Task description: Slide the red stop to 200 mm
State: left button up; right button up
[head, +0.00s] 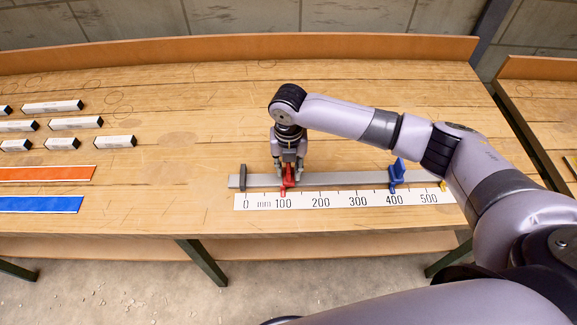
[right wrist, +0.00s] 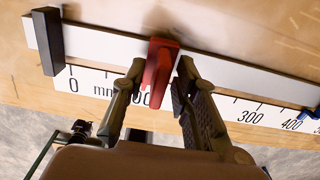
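The red stop (head: 287,178) sits on the grey rail (head: 335,179), its pointer close to the 100 mark of the white scale (head: 340,199). My right gripper (head: 288,170) reaches down over the stop from above. In the right wrist view the red stop (right wrist: 160,65) stands between the two fingertips of the right gripper (right wrist: 161,68). The fingers are apart, one on each side of the stop, with a narrow gap showing at least on the right side. Part of the scale's 100 label is hidden there. My left gripper is not in view.
A blue stop (head: 396,175) sits on the rail near 400. A dark end block (head: 243,177) closes the rail at 0. Several small bars (head: 75,123), an orange strip (head: 45,174) and a blue strip (head: 40,204) lie at left. The rail between red and blue stops is clear.

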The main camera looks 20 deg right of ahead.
grip_shut()
dwell(0.6)
